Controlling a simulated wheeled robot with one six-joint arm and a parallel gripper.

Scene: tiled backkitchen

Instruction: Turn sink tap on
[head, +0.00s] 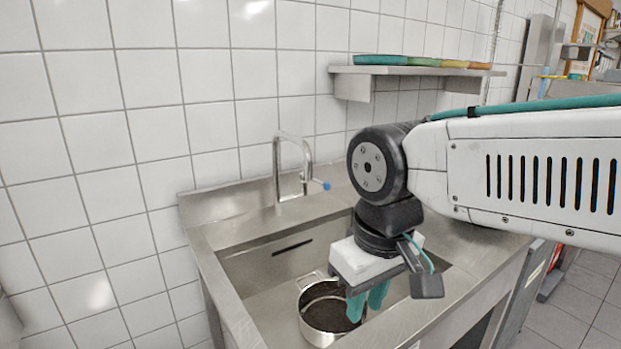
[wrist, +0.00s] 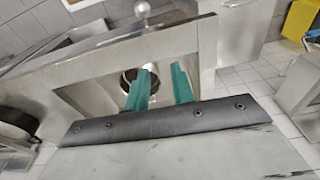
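The metal sink tap (head: 277,168) stands at the back rim of the sink, near the tiled wall, in the head view. Its spout is a tall arch. A short lever with a blue tip (head: 327,185) sticks out to the right from it. No water shows under the spout. My gripper (head: 367,301) hangs over the sink, in front and to the right of the tap, clear of the lever. Its two teal fingers point down and stand apart with nothing between them, as the wrist view also shows (wrist: 162,72). I cannot make out the tap for certain in the wrist view.
A metal pot (head: 312,335) with dark contents stands in the steel sink basin (head: 262,262), below my fingers. A wall shelf (head: 352,70) holds several coloured flat items at the upper right. The space between my gripper and the tap looks clear.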

